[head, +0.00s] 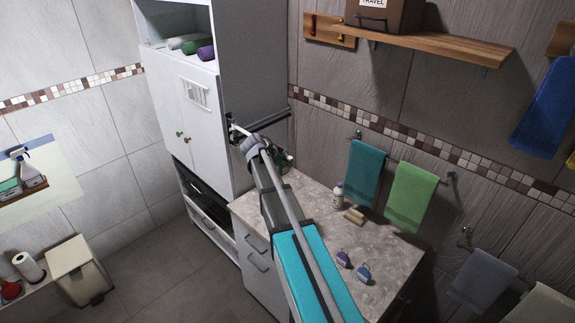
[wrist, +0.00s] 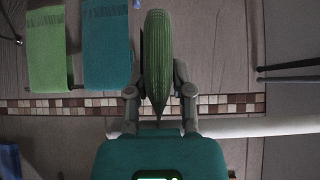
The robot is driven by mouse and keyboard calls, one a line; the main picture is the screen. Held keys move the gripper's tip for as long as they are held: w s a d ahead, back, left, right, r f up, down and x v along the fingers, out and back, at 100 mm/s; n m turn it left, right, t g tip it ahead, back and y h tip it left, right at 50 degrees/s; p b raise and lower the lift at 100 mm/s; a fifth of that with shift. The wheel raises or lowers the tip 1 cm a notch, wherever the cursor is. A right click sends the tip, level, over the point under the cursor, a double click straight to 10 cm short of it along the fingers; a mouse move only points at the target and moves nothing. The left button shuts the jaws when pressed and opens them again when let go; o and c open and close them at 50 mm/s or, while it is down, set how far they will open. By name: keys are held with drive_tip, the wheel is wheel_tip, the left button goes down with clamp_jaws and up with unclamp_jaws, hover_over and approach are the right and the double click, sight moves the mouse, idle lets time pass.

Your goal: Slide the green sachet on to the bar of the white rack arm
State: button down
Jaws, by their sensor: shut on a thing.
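The green sachet (wrist: 157,55) is ribbed and stands edge-on between the fingers of my gripper (wrist: 158,85) in the wrist view. The fingers press on it from both sides, its narrow end toward the palm. In the head view my gripper (head: 252,146) is beside the tall cabinet, and I cannot make out the sachet there. The white rack arm (wrist: 260,126) runs across the right of the wrist view and passes behind my gripper. A short white piece of it (head: 240,130) shows by the gripper in the head view. Its contact with the sachet cannot be told.
Dark rack bars (head: 268,121) stick out near the white one. The tall white cabinet (head: 185,100) is on the left. The stone counter (head: 310,205) below carries a bottle (head: 338,195), a purple sachet (head: 343,259) and a blue sachet (head: 364,273). Teal (head: 366,170) and green towels (head: 410,195) hang behind.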

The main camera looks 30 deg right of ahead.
drive_tip(key=shift+w+a, duration=0.25)
drive_tip(key=shift+w, duration=0.4)
drive_tip(key=shift+w, duration=0.1)
idle(0.4)
drive_tip(key=shift+c, duration=2.1)
unclamp_jaws()
